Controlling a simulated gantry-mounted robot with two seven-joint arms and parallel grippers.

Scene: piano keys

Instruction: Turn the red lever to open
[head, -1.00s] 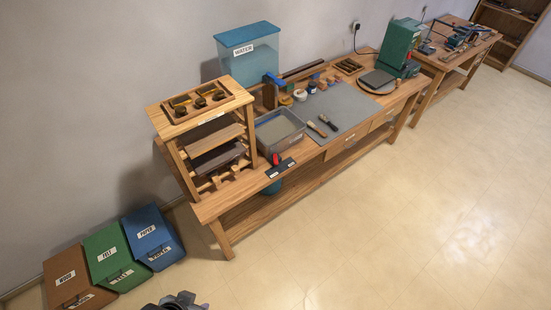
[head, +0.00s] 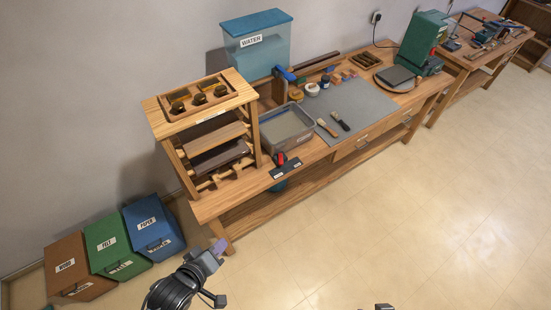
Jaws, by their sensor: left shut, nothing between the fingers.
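The red lever (head: 281,158) stands on a dark labelled plate (head: 286,169) at the front left edge of the long workbench, beside the grey basin. My left gripper (head: 219,246) is below and left of the lever, in front of the bench's left leg and well apart from the lever. Its fingers are shut with nothing between them. My right gripper is not clearly in view; only a small dark piece of my own body shows at the bottom edge.
The workbench (head: 355,152) holds a wooden rack (head: 250,92), a grey basin (head: 316,136), a grey mat (head: 365,103) with brushes and a green machine (head: 420,42). A blue-lidded water tank (head: 262,50) stands behind. Brown, green and blue bins (head: 155,228) stand left. The floor in front is clear.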

